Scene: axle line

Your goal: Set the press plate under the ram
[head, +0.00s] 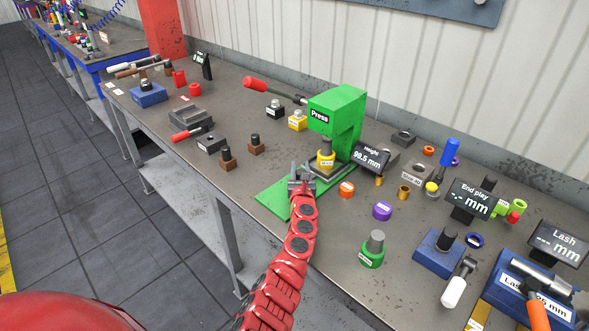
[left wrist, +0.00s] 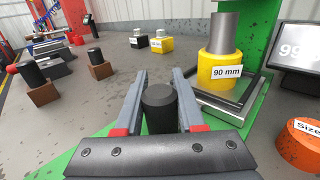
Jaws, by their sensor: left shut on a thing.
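The green press (head: 345,105) stands on its flat green base (head: 280,200). A dark, metal-edged plate (left wrist: 235,112) lies below the ram, on the base. A yellow 90 mm cylinder (left wrist: 220,70) with a grey cylinder on top stands on this plate; it also shows in the head view (head: 325,161). My left gripper (head: 300,178) is at the plate's near left side, above the green base. It is shut on a black round knob (left wrist: 159,108). What the knob joins below is hidden by the gripper, so I cannot tell whether it belongs to the plate. My right gripper is not in view.
A Height display (head: 371,158) reading 99.5 mm stands right of the press. Two brown blocks with black knobs (head: 256,147) stand left. The red-handled press lever (head: 262,86) sticks out left.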

